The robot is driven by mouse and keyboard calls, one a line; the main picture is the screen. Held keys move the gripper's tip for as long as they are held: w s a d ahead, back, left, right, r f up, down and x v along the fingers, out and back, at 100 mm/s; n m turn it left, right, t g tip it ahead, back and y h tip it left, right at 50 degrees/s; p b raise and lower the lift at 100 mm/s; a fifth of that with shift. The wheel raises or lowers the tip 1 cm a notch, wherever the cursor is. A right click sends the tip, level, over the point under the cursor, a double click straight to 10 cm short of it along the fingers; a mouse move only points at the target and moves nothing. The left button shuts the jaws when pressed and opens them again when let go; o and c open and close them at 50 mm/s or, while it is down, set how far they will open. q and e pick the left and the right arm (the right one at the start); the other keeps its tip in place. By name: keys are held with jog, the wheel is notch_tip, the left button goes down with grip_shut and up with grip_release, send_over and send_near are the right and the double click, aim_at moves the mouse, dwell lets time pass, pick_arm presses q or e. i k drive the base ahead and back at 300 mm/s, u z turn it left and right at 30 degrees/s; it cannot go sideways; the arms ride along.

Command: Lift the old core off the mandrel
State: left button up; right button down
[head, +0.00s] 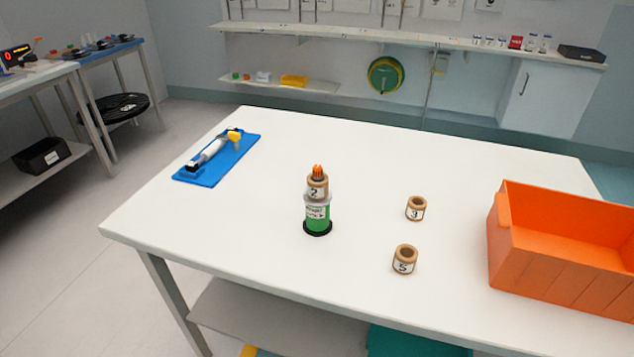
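A mandrel with an orange tip (318,170) stands upright on a black round base (317,229) near the middle of the white table. A brown core marked 2 (317,187) sits around the mandrel near its top. Below it is a green part (317,216) with a white printed label. Two more cores stand apart on the table to the right, one marked 3 (416,209) and one marked 5 (404,261). Neither of my grippers is in view.
An orange bin (560,264) stands at the table's right edge. A blue tray (219,160) with a white and yellow tool (212,150) lies at the back left. The white table (240,245) is clear around the mandrel. Wall shelves (400,40) are behind.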

aim_at(316, 192)
jog(key=k, duration=0.5)
jog(key=u, duration=2.3)
jog(key=i, duration=1.6)
jog(key=z, duration=2.45)
